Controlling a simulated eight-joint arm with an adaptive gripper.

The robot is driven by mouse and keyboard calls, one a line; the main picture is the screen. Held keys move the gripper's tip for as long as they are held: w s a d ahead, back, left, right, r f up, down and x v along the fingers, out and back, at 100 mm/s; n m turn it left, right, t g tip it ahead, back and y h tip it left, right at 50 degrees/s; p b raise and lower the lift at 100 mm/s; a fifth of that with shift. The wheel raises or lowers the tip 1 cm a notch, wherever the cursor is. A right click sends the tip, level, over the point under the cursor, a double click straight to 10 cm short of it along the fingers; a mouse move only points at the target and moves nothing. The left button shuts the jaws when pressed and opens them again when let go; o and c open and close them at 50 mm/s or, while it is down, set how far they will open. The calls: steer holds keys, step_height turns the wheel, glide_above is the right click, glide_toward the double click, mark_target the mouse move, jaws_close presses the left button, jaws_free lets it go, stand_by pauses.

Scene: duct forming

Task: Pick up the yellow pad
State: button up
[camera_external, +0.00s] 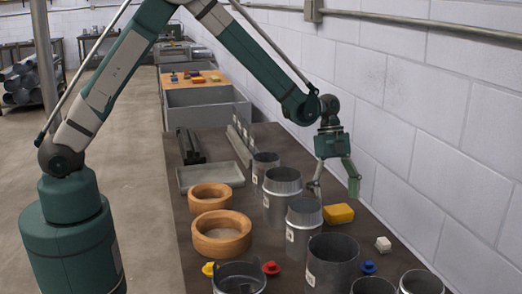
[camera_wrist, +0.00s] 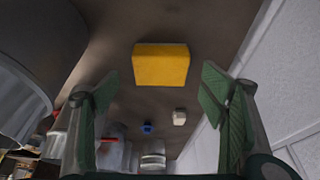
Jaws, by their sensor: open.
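The yellow pad (camera_external: 338,214) is a small block lying on the dark bench top, to the right of the metal cylinders. My gripper (camera_external: 335,184) is open and empty, just above and behind the pad in the external view. In the wrist view the yellow pad (camera_wrist: 161,65) shows whole, a little beyond the fingertips and centred between the two green finger pads of my gripper (camera_wrist: 168,92). Nothing touches the pad in either view.
Several metal cylinders (camera_external: 304,222) stand left and in front of the pad. Two wooden rings (camera_external: 222,250) and a grey tray (camera_external: 209,176) lie farther left. A white cube (camera_external: 383,244) and a blue piece (camera_external: 369,267) lie in front. A block wall (camera_external: 440,150) rises close on the right.

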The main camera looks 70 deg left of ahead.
mark_target(342, 211)
stand_by(0.3)
steer(key=shift+x, duration=2.6)
steer(key=shift+d, duration=0.1)
steer(key=c, duration=1)
